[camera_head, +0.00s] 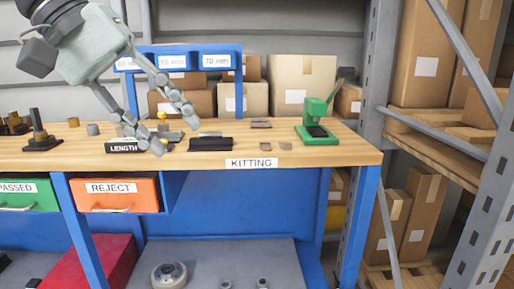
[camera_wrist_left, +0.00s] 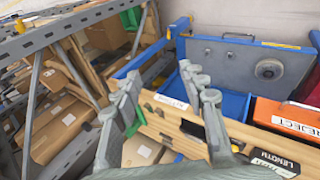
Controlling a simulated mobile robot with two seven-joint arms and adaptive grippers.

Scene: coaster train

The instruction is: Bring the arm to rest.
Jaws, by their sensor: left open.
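My left gripper (camera_head: 175,131) comes in from the upper left of the head view, above the wooden workbench (camera_head: 345,150). Its two fingers are spread apart and point down and to the right, with nothing seen between them. In the head view they overlap the black LENGTH block (camera_head: 122,148); contact cannot be told. The spread fingers also show in the left wrist view (camera_wrist_left: 163,80), with the bench edge behind them. My right gripper is in neither view.
A green device (camera_head: 318,130) stands at the bench's right. A dark block (camera_head: 211,144) and several small pieces lie near the fingers. A blue rack (camera_head: 239,80) rises behind. An orange REJECT drawer (camera_head: 118,195) hangs below. A metal shelf post (camera_head: 372,70) stands right.

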